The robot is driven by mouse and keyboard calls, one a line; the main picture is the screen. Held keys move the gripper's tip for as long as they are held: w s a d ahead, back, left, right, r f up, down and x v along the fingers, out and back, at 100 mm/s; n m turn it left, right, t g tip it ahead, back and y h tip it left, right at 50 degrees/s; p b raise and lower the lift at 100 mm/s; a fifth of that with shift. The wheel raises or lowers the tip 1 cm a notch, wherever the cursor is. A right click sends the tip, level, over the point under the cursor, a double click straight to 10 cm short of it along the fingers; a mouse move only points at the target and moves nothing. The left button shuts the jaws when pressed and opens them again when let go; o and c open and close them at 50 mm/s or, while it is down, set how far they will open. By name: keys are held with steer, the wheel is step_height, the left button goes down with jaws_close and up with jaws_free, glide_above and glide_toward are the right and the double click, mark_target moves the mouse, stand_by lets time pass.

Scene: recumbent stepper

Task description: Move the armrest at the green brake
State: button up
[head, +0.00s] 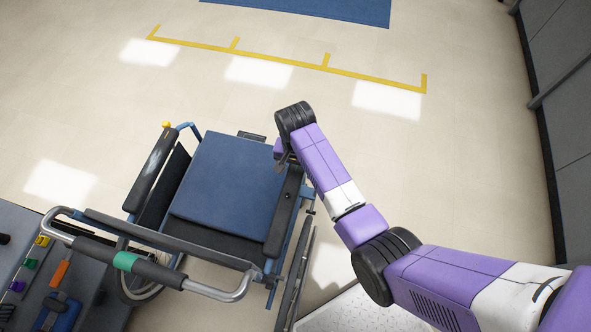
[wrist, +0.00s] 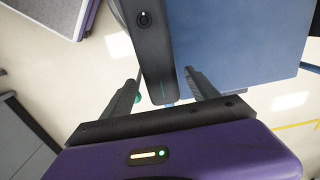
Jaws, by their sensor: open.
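A wheelchair with a blue seat (head: 235,175) stands left of my arm. Its right armrest (head: 286,212) is a long black pad beside the seat. My gripper (head: 284,160) is at the front end of this armrest. In the wrist view the armrest (wrist: 150,45) reaches down between the two open fingers of my gripper (wrist: 162,78), with visible room on both sides. A small green part (wrist: 137,98) shows by the left finger; most of it is hidden. The other armrest (head: 150,178) is on the left, near a yellow-knobbed lever (head: 167,125).
The push bar (head: 75,243) with a green band crosses the wheelchair's near side. A dark bench (head: 18,225) with coloured clips and an orange-handled item stands at lower left. A pale textured platform (head: 350,312) is at the bottom. Open floor with yellow tape (head: 280,57) lies beyond.

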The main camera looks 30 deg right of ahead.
steer(key=shift+f, duration=1)
steer(key=shift+c, duration=0.2)
jaws_close()
